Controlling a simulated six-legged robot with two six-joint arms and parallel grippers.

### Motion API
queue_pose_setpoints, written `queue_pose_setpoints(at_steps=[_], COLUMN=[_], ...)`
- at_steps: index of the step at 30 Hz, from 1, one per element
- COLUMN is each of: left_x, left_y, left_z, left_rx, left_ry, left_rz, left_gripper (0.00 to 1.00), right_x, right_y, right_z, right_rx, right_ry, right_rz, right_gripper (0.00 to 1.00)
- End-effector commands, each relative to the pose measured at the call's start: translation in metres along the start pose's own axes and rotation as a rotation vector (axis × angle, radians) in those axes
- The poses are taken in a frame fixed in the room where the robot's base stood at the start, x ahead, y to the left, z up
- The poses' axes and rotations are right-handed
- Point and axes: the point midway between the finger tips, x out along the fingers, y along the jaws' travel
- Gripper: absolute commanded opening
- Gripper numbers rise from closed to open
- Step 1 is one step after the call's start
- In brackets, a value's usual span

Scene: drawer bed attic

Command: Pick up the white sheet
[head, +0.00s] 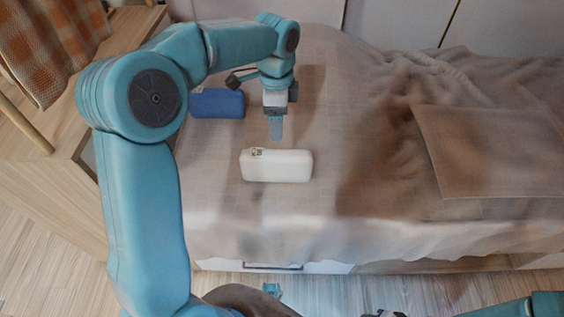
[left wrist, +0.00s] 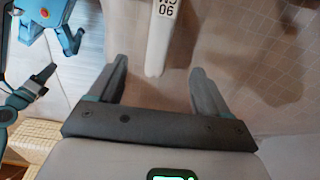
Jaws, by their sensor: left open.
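The white sheet (head: 276,166) is a folded, rounded bundle with a small dark print near its left end. It lies on the bed. My left gripper (head: 275,130) points down just behind it in the head view and appears apart from it. In the left wrist view the open fingers (left wrist: 158,68) have a gap between them. A narrow white shape with printed characters, which looks like the sheet (left wrist: 160,45), shows beyond that gap. Nothing is held.
A blue bundle (head: 217,103) lies on the bed behind and left of the sheet. A flat brown cushion or folded cloth (head: 480,150) and a rumpled cover lie to the right. A wooden cabinet (head: 60,170) stands left of the bed. A drawer front (head: 320,267) shows below the bed edge.

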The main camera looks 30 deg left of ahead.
Motion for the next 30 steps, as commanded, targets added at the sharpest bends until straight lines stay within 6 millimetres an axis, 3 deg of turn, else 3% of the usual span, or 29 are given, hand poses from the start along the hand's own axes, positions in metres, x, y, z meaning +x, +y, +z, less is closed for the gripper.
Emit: queue_pose_setpoints(at_steps=[12, 22, 30], left_x=[0.091, 0.117, 0.158], left_y=[0.006, 0.003, -0.003], left_z=[0.004, 0.003, 0.004], left_rx=[-0.006, -0.005, -0.003], left_ry=[-0.002, 0.0, 0.0], left_rz=[0.004, 0.003, 0.002], left_gripper=[0.78, 0.78, 0.78], right_x=[0.024, 0.029, 0.041], right_y=[0.009, 0.011, 0.015], right_z=[0.0, -0.001, -0.001], right_rx=[0.0, 0.0, 0.0], right_ry=[0.0, 0.0, 0.0], right_rz=[0.0, 0.0, 0.0], right_gripper=[0.43, 0.43, 0.43])
